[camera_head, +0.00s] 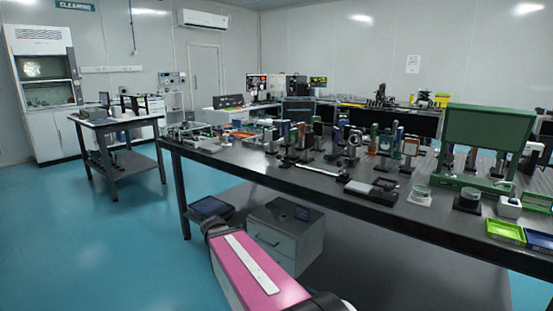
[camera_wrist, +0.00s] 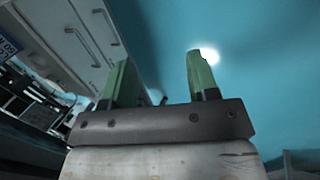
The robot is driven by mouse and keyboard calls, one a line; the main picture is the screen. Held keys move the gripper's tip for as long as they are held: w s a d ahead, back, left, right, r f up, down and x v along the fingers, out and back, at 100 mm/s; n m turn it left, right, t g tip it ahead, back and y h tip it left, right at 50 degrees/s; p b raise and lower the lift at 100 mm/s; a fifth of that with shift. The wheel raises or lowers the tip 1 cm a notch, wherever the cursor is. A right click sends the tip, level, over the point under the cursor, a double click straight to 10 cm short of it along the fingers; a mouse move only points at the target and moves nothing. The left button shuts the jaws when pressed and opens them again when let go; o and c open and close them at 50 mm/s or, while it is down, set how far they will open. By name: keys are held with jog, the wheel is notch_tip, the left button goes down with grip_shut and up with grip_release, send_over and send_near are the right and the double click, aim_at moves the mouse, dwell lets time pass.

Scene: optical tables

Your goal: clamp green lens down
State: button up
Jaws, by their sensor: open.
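My gripper (camera_wrist: 158,62) shows in the wrist view with its two green fingers apart and nothing between them. It is away from the optical table, with blue floor and a grey cabinet beyond it. In the head view, a round pale green glass piece on a white base (camera_head: 420,191) sits on the right part of the dark optical table (camera_head: 385,205). A similar round piece on a black base (camera_head: 468,196) stands to its right. I cannot tell which one is the green lens, and no clamp can be made out. My gripper's fingers do not show in the head view.
Several upright optics mounts (camera_head: 352,150) crowd the table's middle. A green frame (camera_head: 487,128) stands at the right, with green (camera_head: 505,232) and blue (camera_head: 540,241) trays near the front edge. A grey drawer cabinet (camera_head: 284,236) stands below.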

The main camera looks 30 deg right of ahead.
jog(key=w+d+r+n+t+h, duration=0.1)
jog(key=w+d+r+n+h, duration=0.45)
jog(key=d+r, duration=0.35)
jog(key=w+d+r+n+h, duration=0.4)
jog(key=w+d+r, duration=0.25)
jog(key=r, duration=0.45)
jog(key=w+d+r+n+t+h, duration=0.1)
jog(key=w+d+r+n+h, duration=0.4)
jog(key=d+r, duration=0.45)
jog(key=shift+m+y, duration=0.25)
jog(key=d, duration=0.3)
jog(key=w+d, duration=0.1)
jog(key=d, duration=0.2)
jog(key=d+r, duration=0.1)
jog(key=d, duration=0.2)
jog(key=shift+w+d, duration=0.1)
jog(key=shift+w, duration=0.1)
grip_shut()
